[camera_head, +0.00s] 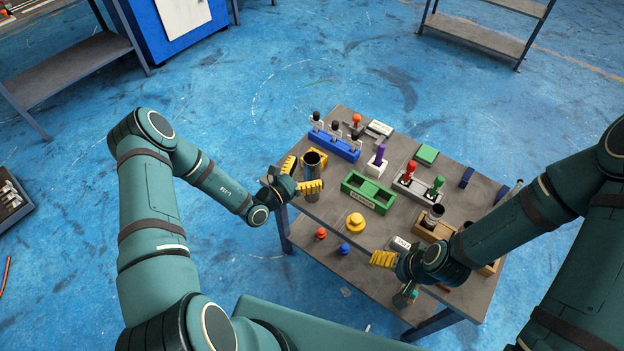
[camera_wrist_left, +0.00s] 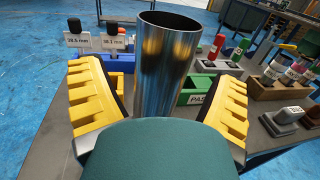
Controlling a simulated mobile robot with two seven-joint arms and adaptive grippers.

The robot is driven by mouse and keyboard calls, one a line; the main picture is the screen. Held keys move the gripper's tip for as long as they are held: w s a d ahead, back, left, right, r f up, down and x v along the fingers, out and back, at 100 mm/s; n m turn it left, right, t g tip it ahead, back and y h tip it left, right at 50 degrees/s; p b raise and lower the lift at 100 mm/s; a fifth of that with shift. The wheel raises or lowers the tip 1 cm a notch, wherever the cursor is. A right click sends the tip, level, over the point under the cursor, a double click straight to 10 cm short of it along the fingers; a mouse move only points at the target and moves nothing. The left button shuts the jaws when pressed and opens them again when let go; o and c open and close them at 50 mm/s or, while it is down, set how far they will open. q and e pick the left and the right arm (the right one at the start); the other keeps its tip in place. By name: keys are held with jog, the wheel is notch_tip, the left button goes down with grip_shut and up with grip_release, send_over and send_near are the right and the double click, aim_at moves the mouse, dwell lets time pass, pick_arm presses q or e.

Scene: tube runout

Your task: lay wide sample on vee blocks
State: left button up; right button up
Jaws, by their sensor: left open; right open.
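The wide sample looks to be the shiny metal tube (camera_head: 313,168), standing upright with its open end up near the table's left edge. My left gripper (camera_head: 304,174) is open, with one yellow finger on each side of the tube. In the left wrist view the tube (camera_wrist_left: 165,70) stands between the spread fingers, with gaps on both sides. Two small dark blue blocks (camera_head: 467,177) stand apart at the table's right; they may be the vee blocks, but no notch is clear. My right gripper (camera_head: 392,272) is open over the table's front edge, clear of the tube.
A green tray (camera_head: 368,192), a yellow knobbed part (camera_head: 355,223) and a blue rack of gauges (camera_head: 336,142) surround the tube. A red and green handled fixture (camera_head: 418,188) and wooden holders (camera_head: 432,228) are further right.

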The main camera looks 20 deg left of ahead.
pick_arm(q)
jog(key=shift+x, duration=0.85)
jog(key=c, duration=1.4)
jog(key=shift+r, duration=0.15)
notch_tip(320, 180, up, 10)
jog(key=shift+f+p, duration=0.1)
jog(key=shift+p, duration=0.85)
